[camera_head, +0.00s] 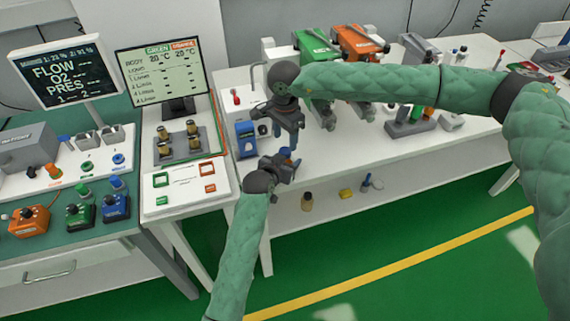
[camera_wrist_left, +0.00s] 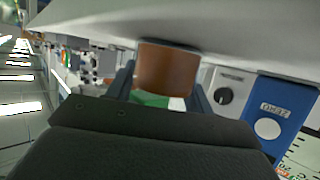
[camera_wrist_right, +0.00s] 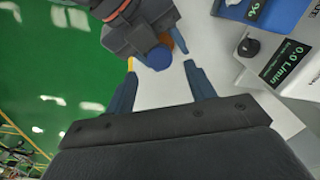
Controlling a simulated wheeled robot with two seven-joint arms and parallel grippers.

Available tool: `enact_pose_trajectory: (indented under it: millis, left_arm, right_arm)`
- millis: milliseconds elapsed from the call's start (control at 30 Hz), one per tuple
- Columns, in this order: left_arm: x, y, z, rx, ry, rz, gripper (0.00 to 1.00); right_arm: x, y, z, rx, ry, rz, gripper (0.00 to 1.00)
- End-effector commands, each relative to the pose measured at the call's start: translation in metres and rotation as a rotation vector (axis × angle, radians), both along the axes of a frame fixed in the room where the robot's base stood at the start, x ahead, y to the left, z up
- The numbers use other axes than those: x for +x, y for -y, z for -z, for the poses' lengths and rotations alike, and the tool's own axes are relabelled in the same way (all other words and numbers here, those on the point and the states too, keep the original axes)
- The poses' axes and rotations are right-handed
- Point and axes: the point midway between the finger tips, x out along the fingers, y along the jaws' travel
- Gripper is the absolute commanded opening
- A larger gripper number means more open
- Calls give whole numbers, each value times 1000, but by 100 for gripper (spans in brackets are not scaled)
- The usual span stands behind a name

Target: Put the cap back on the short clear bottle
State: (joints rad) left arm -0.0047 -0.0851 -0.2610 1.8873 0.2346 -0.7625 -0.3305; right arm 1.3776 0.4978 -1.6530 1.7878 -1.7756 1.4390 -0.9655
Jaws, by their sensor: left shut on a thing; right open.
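In the right wrist view a round blue top (camera_wrist_right: 159,58) and a bit of orange-brown show at the left gripper's jaws. The blue top looks like a cap on the held thing, but I cannot tell for sure. My right gripper (camera_wrist_right: 160,72) is open, its fingers spread on either side of the blue top. In the head view it hangs just above the left gripper. I cannot make out a short clear bottle or a loose cap.
A blue device (camera_head: 246,139) stands on the white table just left of my grippers. Green (camera_head: 315,45) and orange (camera_head: 358,42) vaporizers stand at the back. A small brown bottle (camera_head: 307,201) and a yellow item (camera_head: 346,193) are on the lower shelf. The table front is mostly clear.

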Motion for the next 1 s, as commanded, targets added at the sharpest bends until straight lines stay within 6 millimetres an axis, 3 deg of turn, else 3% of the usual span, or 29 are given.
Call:
enact_pose_trajectory:
  millis: [100,233,633,1000]
  left_arm:
    - [0,0,0,0,0,0,0]
    - [0,0,0,0,0,0,0]
    - [0,0,0,0,0,0,0]
    - [0,0,0,0,0,0,0]
  right_arm:
    - [0,0,0,0,0,0,55]
    - [0,0,0,0,0,0,80]
    - [1,0,-6,0,1,0,80]
    - [1,0,-68,1,2,-1,80]
